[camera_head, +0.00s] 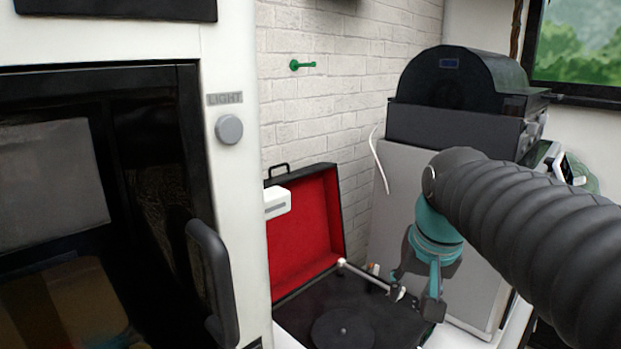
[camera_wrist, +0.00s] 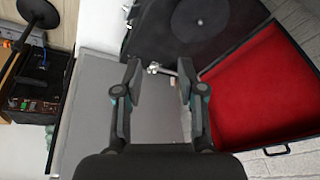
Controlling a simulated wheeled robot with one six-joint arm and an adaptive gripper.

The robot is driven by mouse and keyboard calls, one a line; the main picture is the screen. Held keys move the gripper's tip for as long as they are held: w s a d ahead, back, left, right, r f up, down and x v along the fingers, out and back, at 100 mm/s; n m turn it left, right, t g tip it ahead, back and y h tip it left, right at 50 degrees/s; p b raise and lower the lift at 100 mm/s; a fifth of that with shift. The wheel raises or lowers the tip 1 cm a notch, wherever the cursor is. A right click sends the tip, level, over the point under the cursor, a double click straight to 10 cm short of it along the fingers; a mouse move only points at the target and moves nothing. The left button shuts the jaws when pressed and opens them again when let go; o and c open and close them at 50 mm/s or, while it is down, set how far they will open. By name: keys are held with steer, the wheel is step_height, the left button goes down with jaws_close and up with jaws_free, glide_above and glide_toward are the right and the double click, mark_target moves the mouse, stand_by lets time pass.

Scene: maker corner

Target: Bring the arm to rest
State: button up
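My gripper (camera_head: 418,285) hangs from my dark ribbed arm at the right in the head view, above the right side of an open record player (camera_head: 305,235). In the wrist view my gripper (camera_wrist: 160,95) has its two fingers spread apart, with nothing held between them. The record player's tonearm (camera_head: 368,276) lies close to the fingers in the head view. Its end also shows just beyond the fingertips in the wrist view (camera_wrist: 158,69). I cannot tell whether a finger touches it. The turntable platter (camera_head: 343,330) is bare and dark.
A white cabinet with a dark glass door (camera_head: 50,190), black handle (camera_head: 212,280) and LIGHT knob (camera_head: 229,129) stands at the left. A grey box (camera_head: 400,190) carries a black domed machine (camera_head: 462,80). A green hook (camera_head: 302,65) is on the brick wall.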

steer(key=s+f+n+t, duration=0.1)
steer(key=s+f+n, duration=0.1)
steer(key=s+f, duration=0.7)
steer(key=shift+s+a+n+t, duration=0.15)
steer(key=shift+s+n+t, duration=0.2)
steer(key=shift+s, duration=0.85)
